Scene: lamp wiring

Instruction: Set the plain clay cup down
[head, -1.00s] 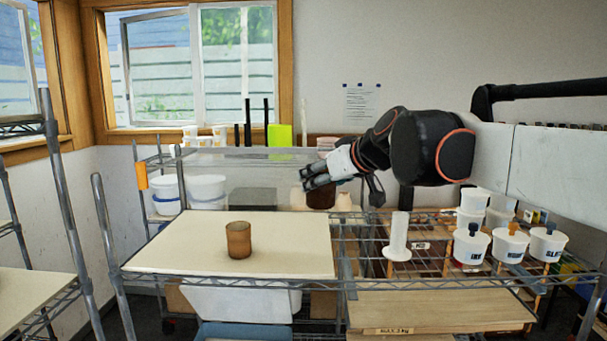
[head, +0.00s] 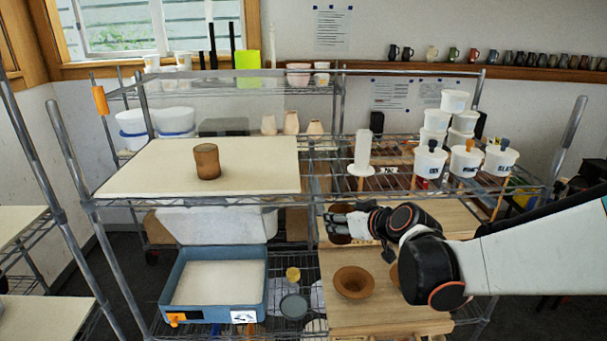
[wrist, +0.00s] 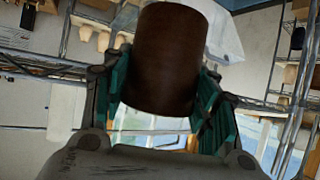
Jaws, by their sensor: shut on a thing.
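My gripper (head: 345,222) is shut on a plain dark brown clay cup (wrist: 165,60). In the wrist view the cup sits between my two green-padded fingers (wrist: 165,100). In the head view the cup (head: 337,238) is partly hidden by the gripper, over the wooden boards of the lower shelf at right. I cannot tell whether it touches a board. Another brown clay cup (head: 207,161) stands upright on the cream board (head: 130,178) of the upper shelf at left.
A flared brown bowl (head: 354,282) stands on the lower wooden board (head: 375,318), and another clay piece is partly hidden behind my arm. A blue tub (head: 175,290) is at lower left. White tubs (head: 467,160) and a white stand (head: 362,155) are on the upper rack.

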